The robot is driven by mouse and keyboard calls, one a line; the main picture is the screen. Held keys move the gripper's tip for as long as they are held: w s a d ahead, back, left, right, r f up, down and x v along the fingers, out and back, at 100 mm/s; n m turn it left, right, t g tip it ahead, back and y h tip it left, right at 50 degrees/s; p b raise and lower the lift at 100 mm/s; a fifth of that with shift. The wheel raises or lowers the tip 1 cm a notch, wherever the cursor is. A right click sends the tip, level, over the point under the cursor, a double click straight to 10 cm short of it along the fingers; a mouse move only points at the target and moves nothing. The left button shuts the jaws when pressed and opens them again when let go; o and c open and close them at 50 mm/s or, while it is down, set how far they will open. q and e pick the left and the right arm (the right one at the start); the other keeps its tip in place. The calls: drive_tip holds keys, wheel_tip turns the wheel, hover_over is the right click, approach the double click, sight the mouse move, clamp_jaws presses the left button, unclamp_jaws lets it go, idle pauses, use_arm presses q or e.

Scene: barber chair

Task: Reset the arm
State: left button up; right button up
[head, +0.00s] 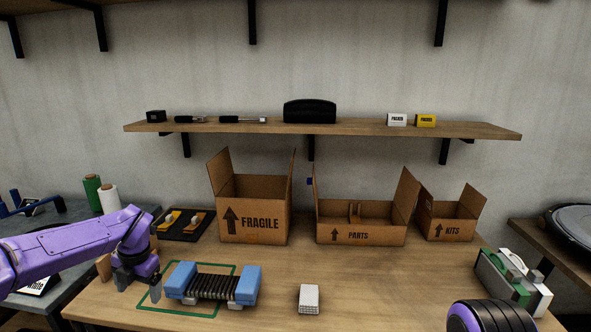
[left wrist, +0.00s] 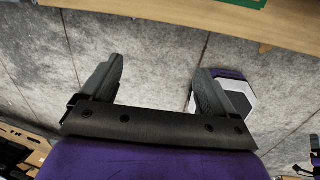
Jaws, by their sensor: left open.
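My left arm reaches in purple from the left in the head view. Its gripper (head: 133,283) hangs over the left front part of the wooden table, near the left side of a green outlined rectangle. In the left wrist view the two dark fingers stand wide apart, and the gripper (left wrist: 160,72) is open with nothing between them. Grey floor and the table's edge (left wrist: 200,17) show beyond. Of my right arm only a purple and black rounded part (head: 490,317) shows at the lower right; its gripper is out of view.
A blue ended device with black coils (head: 212,284) lies on the green outline, close right of the left gripper. A small white stack (head: 309,298) lies mid-table. Boxes marked FRAGILE (head: 254,222), PARTS (head: 360,236) and KITS (head: 452,230) stand behind. A green-white device (head: 512,280) is at right.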

use_arm(q)
drive_tip(key=s+d+f+m+t+y, duration=0.25)
drive_tip(key=s+f+m, duration=0.35)
drive_tip(key=f+m, duration=0.3)
drive_tip(key=s+d+f+m+t+y, duration=0.2)
drive_tip(key=s+d+f+m+t, duration=0.15)
drive_tip(key=s+f+m, duration=0.4)
drive_tip(key=s+d+f+m+g+h, duration=0.1)
drive_tip(key=s+f+m, duration=0.2)
drive_tip(key=s, duration=0.5)
drive_tip(key=s+d+f+m+g+h, duration=0.1)
drive_tip(key=s+f+m, duration=0.3)
drive_tip(key=s, duration=0.4)
drive_tip(key=s+d+f+m+g+h, duration=0.1)
drive_tip(key=s+f+m, duration=0.2)
drive_tip(key=s, duration=0.5)
drive_tip(key=shift+s+f+m, duration=0.15)
drive_tip(key=shift+f+m, duration=0.25)
drive_tip(key=shift+m, duration=0.05)
drive_tip(key=shift+h, duration=0.25)
